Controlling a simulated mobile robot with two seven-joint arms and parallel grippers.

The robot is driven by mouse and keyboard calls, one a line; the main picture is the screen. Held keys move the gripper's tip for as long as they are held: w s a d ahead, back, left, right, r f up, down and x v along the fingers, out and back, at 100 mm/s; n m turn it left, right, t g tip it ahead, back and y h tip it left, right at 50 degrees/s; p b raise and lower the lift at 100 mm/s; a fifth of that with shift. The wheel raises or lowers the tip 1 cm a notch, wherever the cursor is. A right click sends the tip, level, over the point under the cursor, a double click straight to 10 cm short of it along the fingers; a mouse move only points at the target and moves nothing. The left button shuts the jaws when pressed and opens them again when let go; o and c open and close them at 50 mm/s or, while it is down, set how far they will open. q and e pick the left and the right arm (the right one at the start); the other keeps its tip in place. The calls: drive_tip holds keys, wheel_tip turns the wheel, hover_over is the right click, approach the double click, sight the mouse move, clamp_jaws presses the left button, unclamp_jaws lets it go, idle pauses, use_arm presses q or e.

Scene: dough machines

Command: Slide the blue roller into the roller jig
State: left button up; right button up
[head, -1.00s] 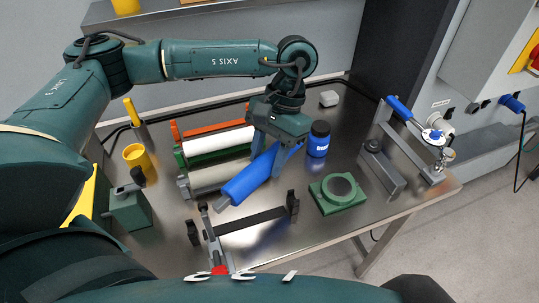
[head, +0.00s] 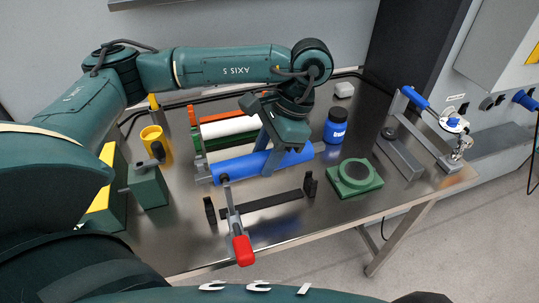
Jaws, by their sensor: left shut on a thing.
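The blue roller (head: 234,168) lies nearly level across the picture, its left end nearer to me. My left gripper (head: 267,160) is shut on it around the middle, from above. The roller jig (head: 262,206) is on the table just in front of the roller: a dark flat bar with a black upright bracket at each end and a clamp with a red handle (head: 242,250). The roller is behind the brackets, apart from them in the picture; its height above the table is hard to tell. My right gripper is not in view.
Behind the roller is a rack with a white roller (head: 230,127) and green and orange parts. A blue jar (head: 336,127) and a green round-topped block (head: 354,178) stand right. A grey-green clamp block (head: 149,187) and yellow cup (head: 155,145) stand left. A lever fixture (head: 403,155) is far right.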

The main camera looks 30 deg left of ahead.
use_arm(q)
drive_tip(key=shift+s+a, duration=0.1)
drive_tip(key=shift+s, duration=0.2)
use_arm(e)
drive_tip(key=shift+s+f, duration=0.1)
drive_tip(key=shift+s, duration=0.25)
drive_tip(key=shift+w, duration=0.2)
use_arm(q)
drive_tip(key=shift+f, duration=0.1)
drive_tip(key=shift+f+b, duration=0.1)
drive_tip(key=shift+b, duration=0.2)
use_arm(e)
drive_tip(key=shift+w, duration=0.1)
